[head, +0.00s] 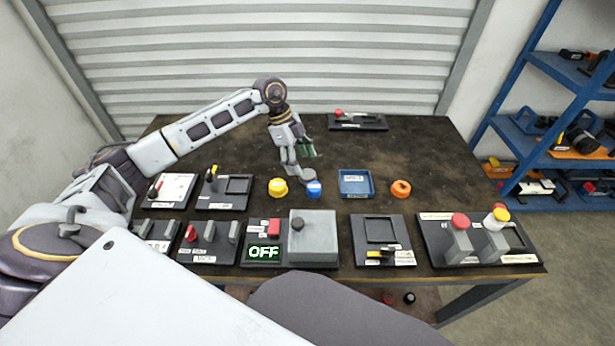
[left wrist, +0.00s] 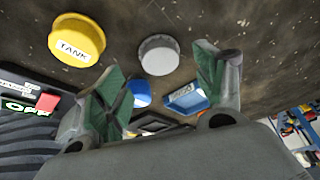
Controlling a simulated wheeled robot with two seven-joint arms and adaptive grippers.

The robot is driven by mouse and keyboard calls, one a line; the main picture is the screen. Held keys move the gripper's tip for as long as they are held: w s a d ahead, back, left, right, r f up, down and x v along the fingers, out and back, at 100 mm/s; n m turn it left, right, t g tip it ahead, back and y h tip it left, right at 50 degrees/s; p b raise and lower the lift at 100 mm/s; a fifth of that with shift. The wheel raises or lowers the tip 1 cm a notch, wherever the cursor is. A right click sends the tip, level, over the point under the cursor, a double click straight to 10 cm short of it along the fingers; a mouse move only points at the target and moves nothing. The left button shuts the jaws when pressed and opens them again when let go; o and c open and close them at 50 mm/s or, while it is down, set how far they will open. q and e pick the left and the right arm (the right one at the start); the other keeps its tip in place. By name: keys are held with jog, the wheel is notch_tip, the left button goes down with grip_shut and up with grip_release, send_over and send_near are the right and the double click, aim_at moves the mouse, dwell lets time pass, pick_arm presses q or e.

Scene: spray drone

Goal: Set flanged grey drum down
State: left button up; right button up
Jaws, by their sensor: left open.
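The flanged grey drum (left wrist: 158,55) stands on the dark table, seen between the two fingers in the left wrist view. In the head view it is a small grey shape (head: 307,175) at the fingertips, partly hidden. My left gripper (head: 302,165) is open, its green-padded fingers pointing down at the table; it also shows in the left wrist view (left wrist: 158,78). The fingers appear apart from the drum. A yellow drum (head: 278,187) labelled TANK (left wrist: 77,40) and a blue drum (head: 314,189) stand close by. My right gripper is not in view.
A blue tray (head: 356,194) and an orange drum (head: 400,188) stand to the right. Black panels with switches, a grey box (head: 313,246) and an OFF display (head: 263,252) line the front. The table's back middle is mostly clear. Blue shelves (head: 550,140) stand at right.

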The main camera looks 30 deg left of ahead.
aim_at(308, 174)
pick_arm(q)
jog(key=x, duration=0.3)
jog(key=shift+d+f, duration=0.2)
jog(key=shift+f, duration=0.1)
jog(key=shift+d+f, duration=0.15)
jog(key=shift+f, duration=0.2)
jog(key=c, duration=1.2)
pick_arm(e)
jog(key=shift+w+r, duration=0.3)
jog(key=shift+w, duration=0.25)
pick_arm(q)
jog(key=shift+r, duration=0.1)
